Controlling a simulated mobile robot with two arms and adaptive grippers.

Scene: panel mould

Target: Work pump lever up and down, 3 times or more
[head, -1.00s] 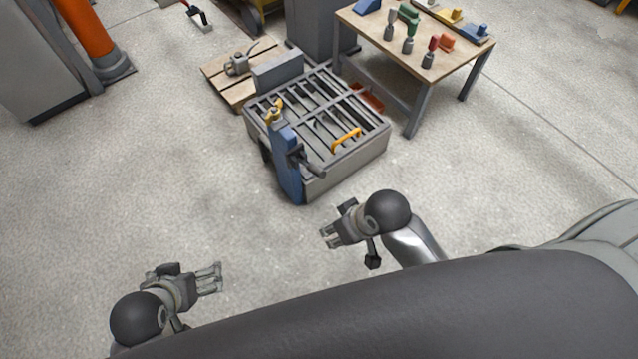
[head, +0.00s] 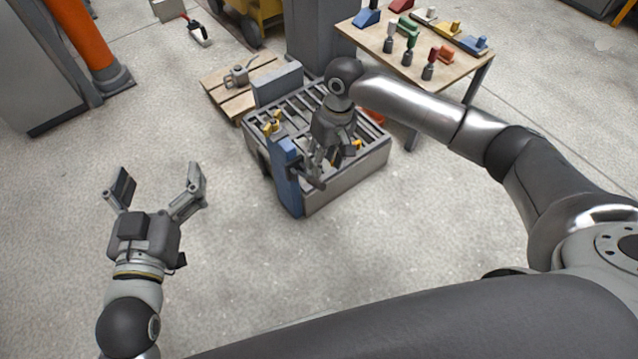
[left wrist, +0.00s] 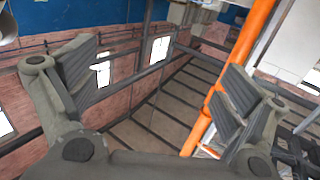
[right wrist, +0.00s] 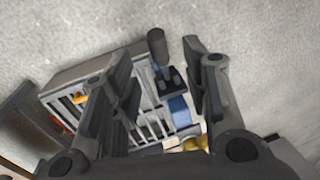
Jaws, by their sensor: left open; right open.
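The blue pump post (head: 287,178) stands at the near left corner of the grey slatted mould (head: 350,178). Its dark lever (head: 316,183) sticks out to the right of the post, partly hidden by my right gripper. In the right wrist view the lever's dark round grip (right wrist: 157,45) shows between the two fingers, and the blue post (right wrist: 179,111) lies below it. My right gripper (head: 320,165) is open, pointing down over the lever; I cannot tell whether it touches. My left gripper (head: 158,178) is open and empty, left of the mould.
A yellow handle (head: 357,144) sits on the mould's top, partly behind my right gripper. A wooden pallet (head: 222,97) lies behind it. A table (head: 385,80) with tools and coloured blocks stands at the back right. The floor in front is clear.

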